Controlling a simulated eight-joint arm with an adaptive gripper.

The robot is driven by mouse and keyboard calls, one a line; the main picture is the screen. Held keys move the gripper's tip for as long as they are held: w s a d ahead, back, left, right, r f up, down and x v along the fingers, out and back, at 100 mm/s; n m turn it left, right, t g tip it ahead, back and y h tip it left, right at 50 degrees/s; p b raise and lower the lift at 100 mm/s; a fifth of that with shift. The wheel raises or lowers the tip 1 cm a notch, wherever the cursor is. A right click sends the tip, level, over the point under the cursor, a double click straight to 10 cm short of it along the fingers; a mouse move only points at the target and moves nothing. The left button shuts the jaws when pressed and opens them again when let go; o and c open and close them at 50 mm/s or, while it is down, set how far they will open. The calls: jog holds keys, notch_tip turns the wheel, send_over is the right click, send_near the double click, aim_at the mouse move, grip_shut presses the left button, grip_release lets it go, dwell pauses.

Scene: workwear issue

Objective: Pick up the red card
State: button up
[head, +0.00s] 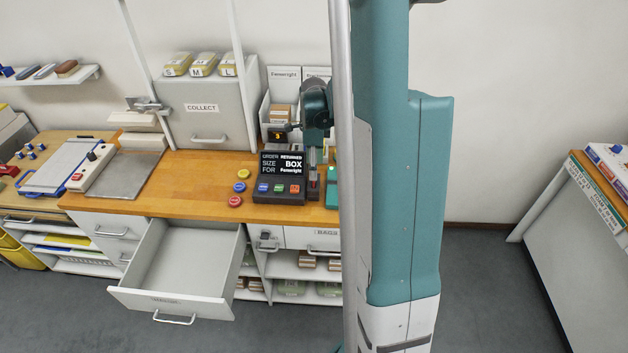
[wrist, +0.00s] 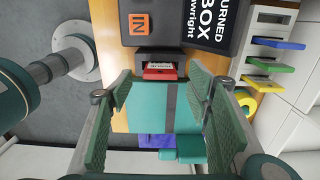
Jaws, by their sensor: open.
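In the wrist view a red card (wrist: 160,74) sits in a dark holder under a white label strip, just below a dark panel. Only its front part shows. My gripper (wrist: 160,95) is open, with a green ribbed pad on each side. The card lies ahead of the gap between the pads, and nothing is clearly held. In the head view a small bit of red (head: 313,183) shows beside the dark sign box; my arm hides much of that area.
Blue (wrist: 278,43), green (wrist: 265,62) and yellow (wrist: 257,80) tabs stick out at the right in the wrist view. A dark sign box (head: 280,166) stands on the wooden counter (head: 195,178). A drawer (head: 180,270) stands open below. Coloured round discs (head: 241,187) lie left of the box.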

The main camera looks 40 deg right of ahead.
jog(key=shift+f, duration=0.1)
jog(key=shift+f+p, duration=0.3)
jog(key=shift+f, duration=2.2)
jog(key=shift+c, duration=0.7)
jog(key=c, duration=0.7)
